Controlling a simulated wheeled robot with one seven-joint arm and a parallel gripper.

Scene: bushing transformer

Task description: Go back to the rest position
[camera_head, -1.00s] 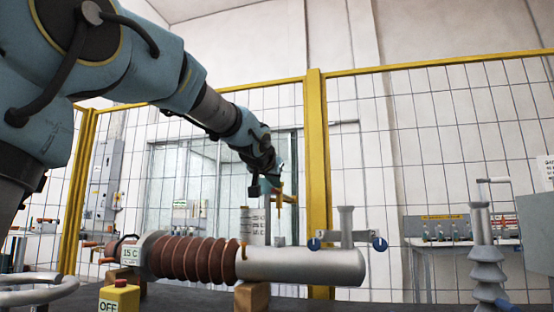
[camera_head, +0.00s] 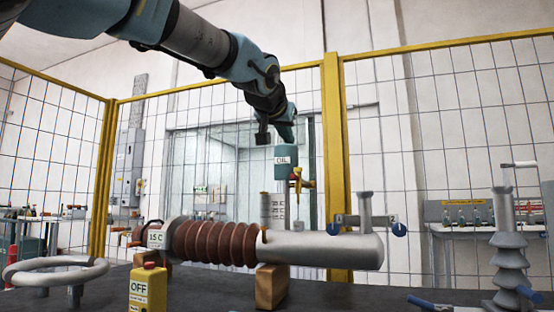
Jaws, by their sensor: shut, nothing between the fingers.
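My arm reaches in from the top left. My fingers are too small and dark to make out clearly, and I see nothing held. The bushing (camera_head: 215,243) lies level, with brown ribs and a grey cylinder (camera_head: 320,249) at its right, partly on a wooden block (camera_head: 271,287).
A yellow OFF box (camera_head: 148,290) and a grey ring (camera_head: 55,271) stand at the front left. A grey ribbed insulator (camera_head: 509,255) stands at the right. A yellow-framed mesh fence (camera_head: 335,150) runs behind.

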